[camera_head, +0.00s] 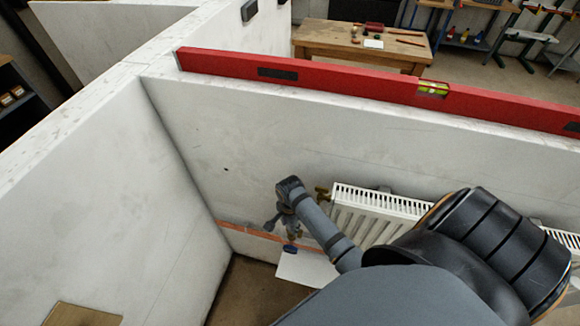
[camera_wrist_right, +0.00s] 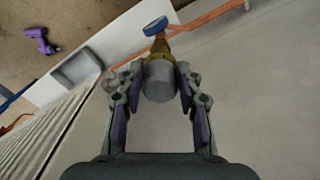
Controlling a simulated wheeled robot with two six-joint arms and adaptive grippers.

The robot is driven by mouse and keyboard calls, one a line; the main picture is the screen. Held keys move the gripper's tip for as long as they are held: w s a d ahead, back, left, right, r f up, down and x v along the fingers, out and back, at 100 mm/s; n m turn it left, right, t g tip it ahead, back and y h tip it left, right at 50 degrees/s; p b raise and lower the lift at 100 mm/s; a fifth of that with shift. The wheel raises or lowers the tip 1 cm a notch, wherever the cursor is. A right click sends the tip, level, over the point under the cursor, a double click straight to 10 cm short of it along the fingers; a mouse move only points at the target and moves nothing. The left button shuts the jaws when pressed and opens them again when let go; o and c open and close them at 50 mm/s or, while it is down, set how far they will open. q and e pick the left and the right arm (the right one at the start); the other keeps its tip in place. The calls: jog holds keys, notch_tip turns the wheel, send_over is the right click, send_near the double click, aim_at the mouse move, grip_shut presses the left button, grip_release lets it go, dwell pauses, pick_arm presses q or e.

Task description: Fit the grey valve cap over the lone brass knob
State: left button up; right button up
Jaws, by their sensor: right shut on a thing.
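The grey valve cap (camera_wrist_right: 159,84) is between the fingertips of my right gripper (camera_wrist_right: 160,78) in the right wrist view, and the gripper is shut on it. A brass fitting (camera_wrist_right: 158,50) lies directly behind the cap, in line with it, with a blue handle (camera_wrist_right: 155,26) beyond. I cannot tell whether the cap sits over the brass or only in front of it. In the head view my right gripper (camera_head: 287,214) is near the wall, left of the radiator, and largely hides the cap. The blue handle (camera_head: 290,248) shows below it. My left gripper is not in view.
A white radiator (camera_head: 375,212) with a brass fitting (camera_head: 322,193) at its top corner is right of the gripper. A red spirit level (camera_head: 380,88) lies on the wall top. An orange pipe (camera_head: 260,233) runs low along the wall. A purple drill (camera_wrist_right: 37,41) lies on the floor.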

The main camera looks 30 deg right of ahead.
jog(key=shift+f, duration=0.45)
dwell(0.5)
jog(key=o, duration=1.4)
jog(key=shift+c, duration=0.2)
jog(key=shift+r, duration=2.4)
